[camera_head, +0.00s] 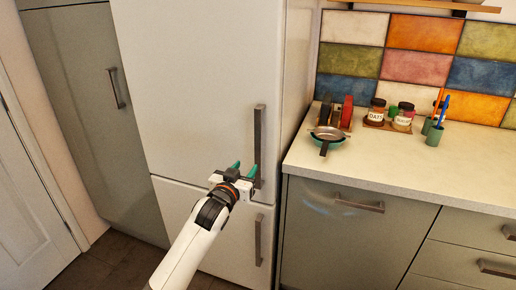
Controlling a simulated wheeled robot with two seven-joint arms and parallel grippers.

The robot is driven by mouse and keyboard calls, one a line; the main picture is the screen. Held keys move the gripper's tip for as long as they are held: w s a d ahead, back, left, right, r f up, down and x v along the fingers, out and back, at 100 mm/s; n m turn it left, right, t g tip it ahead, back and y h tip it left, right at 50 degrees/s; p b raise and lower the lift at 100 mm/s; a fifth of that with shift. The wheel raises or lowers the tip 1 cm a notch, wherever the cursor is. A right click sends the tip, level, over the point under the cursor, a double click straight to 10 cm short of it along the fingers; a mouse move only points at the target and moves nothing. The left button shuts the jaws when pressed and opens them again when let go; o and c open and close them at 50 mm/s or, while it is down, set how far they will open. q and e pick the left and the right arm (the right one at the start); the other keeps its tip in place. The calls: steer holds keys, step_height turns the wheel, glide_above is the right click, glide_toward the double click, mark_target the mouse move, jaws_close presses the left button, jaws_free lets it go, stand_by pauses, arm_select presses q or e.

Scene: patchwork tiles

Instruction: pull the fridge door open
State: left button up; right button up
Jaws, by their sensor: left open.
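The white fridge (200,85) stands in the middle of the head view, with a tall upper door and a lower door below a seam. Both doors look shut. The upper door has a long dark vertical handle (259,140) near its right edge. The lower door has a shorter handle (259,239). My left gripper (244,168) is open, its green-tipped fingers at the lower end of the upper handle. One finger shows left of the handle and one close to its lower end; I cannot tell whether they touch it. My right gripper is not in view.
A counter (440,178) stands right of the fridge, with a pan (328,134), jars (376,112) and a green cup (434,136) on it. A grey-green tall cabinet (85,110) stands left, beside a white door (30,190). Little dark floor shows in front.

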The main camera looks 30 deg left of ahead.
mark_target(258, 145)
arm_select(q)
steer(key=x, duration=0.4)
steer(key=r+x, duration=0.1)
steer(key=x, duration=0.2)
steer(key=r+x, duration=0.1)
steer(key=x, duration=0.3)
steer(key=shift+w+a+r+p, duration=0.15)
steer(key=shift+w+p, duration=0.15)
steer(key=shift+w, duration=0.05)
jaws_close()
